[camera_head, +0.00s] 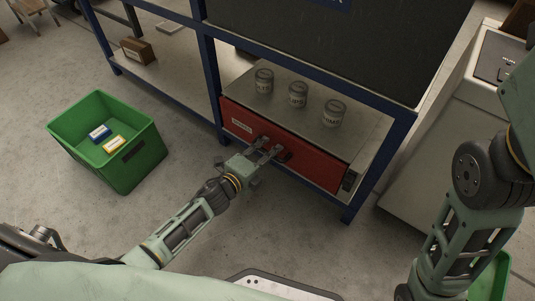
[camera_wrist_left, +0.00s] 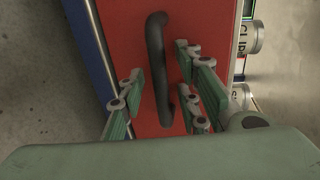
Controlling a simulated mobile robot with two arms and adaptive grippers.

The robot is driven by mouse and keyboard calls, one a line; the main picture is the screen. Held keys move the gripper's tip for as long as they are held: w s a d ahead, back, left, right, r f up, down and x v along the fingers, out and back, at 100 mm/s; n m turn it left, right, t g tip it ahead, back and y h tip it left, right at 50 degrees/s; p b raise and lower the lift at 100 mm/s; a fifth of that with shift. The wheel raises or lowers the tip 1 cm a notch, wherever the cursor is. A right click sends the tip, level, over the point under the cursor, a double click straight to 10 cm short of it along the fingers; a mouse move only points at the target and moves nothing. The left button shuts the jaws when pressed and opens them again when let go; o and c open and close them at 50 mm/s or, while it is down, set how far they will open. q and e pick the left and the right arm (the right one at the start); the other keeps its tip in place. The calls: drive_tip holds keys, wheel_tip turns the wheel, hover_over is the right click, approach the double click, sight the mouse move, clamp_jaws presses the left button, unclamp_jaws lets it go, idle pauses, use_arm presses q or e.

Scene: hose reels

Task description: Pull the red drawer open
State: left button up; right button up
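The red drawer (camera_head: 314,165) sits under a metal shelf in a blue-framed bench; its front looks flush with the bench. Its dark bar handle (camera_wrist_left: 157,62) stands upright in the left wrist view. My left gripper (camera_head: 271,147) is at the middle of the drawer front. In the left wrist view the green-padded fingers of the left gripper (camera_wrist_left: 160,95) are spread, one side left of the handle and the other right of it, with gaps on both sides. My right arm shows at the right of the head view, but its gripper is out of view.
Several labelled jars, one of them here (camera_head: 298,94), stand on the shelf (camera_head: 232,97) above the drawer. A green crate (camera_head: 140,168) with small boxes stands on the floor at left. A pale cabinet (camera_head: 440,140) stands right of the bench. Floor in front of the drawer is partly clear.

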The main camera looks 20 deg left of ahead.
use_arm(q)
clamp_jaws()
idle(0.6)
